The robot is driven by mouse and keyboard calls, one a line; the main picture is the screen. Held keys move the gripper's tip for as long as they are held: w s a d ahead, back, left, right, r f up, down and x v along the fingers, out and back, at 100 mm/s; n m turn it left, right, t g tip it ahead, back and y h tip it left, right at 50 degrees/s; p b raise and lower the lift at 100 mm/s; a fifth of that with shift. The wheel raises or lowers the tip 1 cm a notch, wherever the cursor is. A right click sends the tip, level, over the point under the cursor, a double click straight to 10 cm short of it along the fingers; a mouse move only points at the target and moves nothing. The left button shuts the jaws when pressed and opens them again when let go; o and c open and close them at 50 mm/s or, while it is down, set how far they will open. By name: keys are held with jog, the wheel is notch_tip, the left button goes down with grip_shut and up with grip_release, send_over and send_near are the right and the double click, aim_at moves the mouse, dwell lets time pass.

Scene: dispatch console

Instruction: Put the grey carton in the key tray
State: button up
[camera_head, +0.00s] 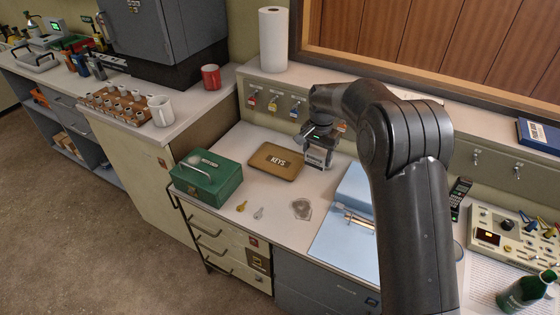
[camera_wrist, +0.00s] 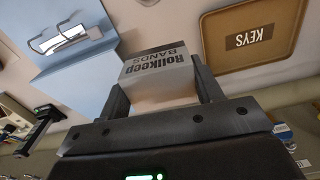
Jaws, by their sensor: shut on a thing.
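The grey carton, labelled "Rollkeep BANDS", is between the fingers of my gripper in the wrist view; the carton (camera_wrist: 158,70) is gripped at its sides. In the head view my gripper (camera_head: 319,157) holds the carton (camera_head: 316,158) to the right of the key tray. The key tray (camera_head: 272,174) is a shallow brown tray with a "KEYS" label, lying on the desk. In the wrist view the tray (camera_wrist: 210,62) is at the right, beside the carton. My gripper (camera_wrist: 165,88) is shut on the carton. Whether the carton touches the desk is unclear.
A green cash box (camera_head: 208,180) stands left of the tray. Small keys (camera_head: 241,206) and a clear glass-like item (camera_head: 301,208) lie in front. A blue folder (camera_head: 345,222) is to the right. Hooks with key tags (camera_head: 273,103) line the panel behind.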

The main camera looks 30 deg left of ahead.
jog(key=w+a, duration=0.3)
send_over(278, 174)
notch_tip(278, 174, down, 6)
jog(key=shift+n, duration=0.4)
jog(key=shift+a+f, duration=0.1)
jog(key=shift+f, duration=2)
jog(key=shift+f, duration=0.15)
jog(key=shift+f, duration=0.45)
jog(key=o, duration=1)
jog(key=shift+c, duration=0.2)
